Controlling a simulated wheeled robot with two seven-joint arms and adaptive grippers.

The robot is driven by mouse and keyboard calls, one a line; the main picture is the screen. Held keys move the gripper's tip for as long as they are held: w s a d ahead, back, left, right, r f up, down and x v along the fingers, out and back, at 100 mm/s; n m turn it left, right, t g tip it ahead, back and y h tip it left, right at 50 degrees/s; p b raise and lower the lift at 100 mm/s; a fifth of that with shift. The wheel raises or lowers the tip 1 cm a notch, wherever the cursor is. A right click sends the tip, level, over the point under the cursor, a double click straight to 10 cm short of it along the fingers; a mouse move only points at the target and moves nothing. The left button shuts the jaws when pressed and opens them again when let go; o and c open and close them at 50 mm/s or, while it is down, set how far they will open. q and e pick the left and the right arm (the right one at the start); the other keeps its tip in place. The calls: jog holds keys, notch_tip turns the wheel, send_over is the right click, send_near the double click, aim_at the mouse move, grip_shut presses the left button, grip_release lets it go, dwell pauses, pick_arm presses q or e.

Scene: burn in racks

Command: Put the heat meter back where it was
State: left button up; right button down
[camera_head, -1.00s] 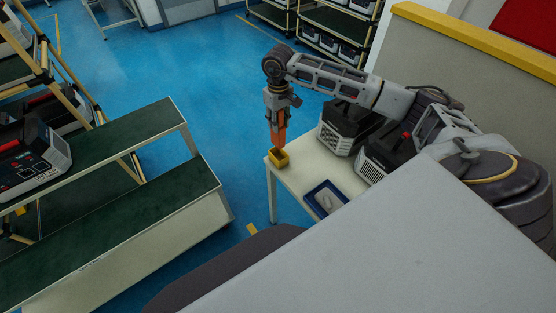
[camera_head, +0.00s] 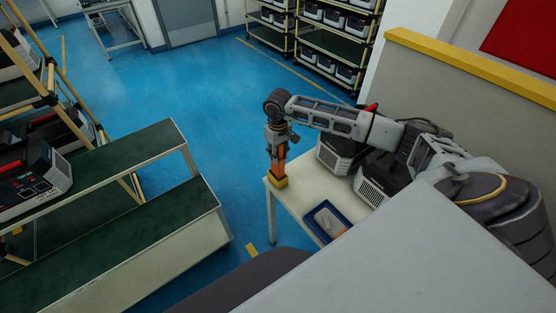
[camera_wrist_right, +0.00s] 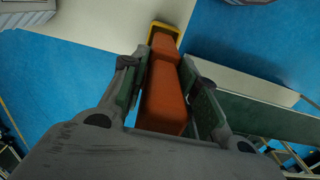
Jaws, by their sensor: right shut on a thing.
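The heat meter (camera_head: 281,164), a long orange body, is held upright in my right gripper (camera_head: 277,146) over the near-left corner of the white table. Its lower end is at the small yellow holder (camera_head: 279,183) and seems to be inside it. In the right wrist view the orange heat meter (camera_wrist_right: 163,100) lies between the two fingers of the right gripper (camera_wrist_right: 165,88), which is shut on it. Its far end meets the yellow holder (camera_wrist_right: 165,28); how deep it sits is hidden. My left gripper is not in view.
The white table (camera_head: 294,199) also bears a blue tray (camera_head: 310,226) with a grey and orange item, and dark-and-white devices (camera_head: 372,187) beneath my right arm. A green-topped bench (camera_head: 110,245) stands left across open blue floor. Racks stand at the back.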

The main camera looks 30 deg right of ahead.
aim_at(279, 170)
jog(key=shift+f, duration=0.15)
jog(key=shift+f+p, duration=0.45)
jog(key=shift+f, duration=1.6)
jog(key=c, duration=1.1)
grip_release()
jog(key=shift+r, duration=0.2)
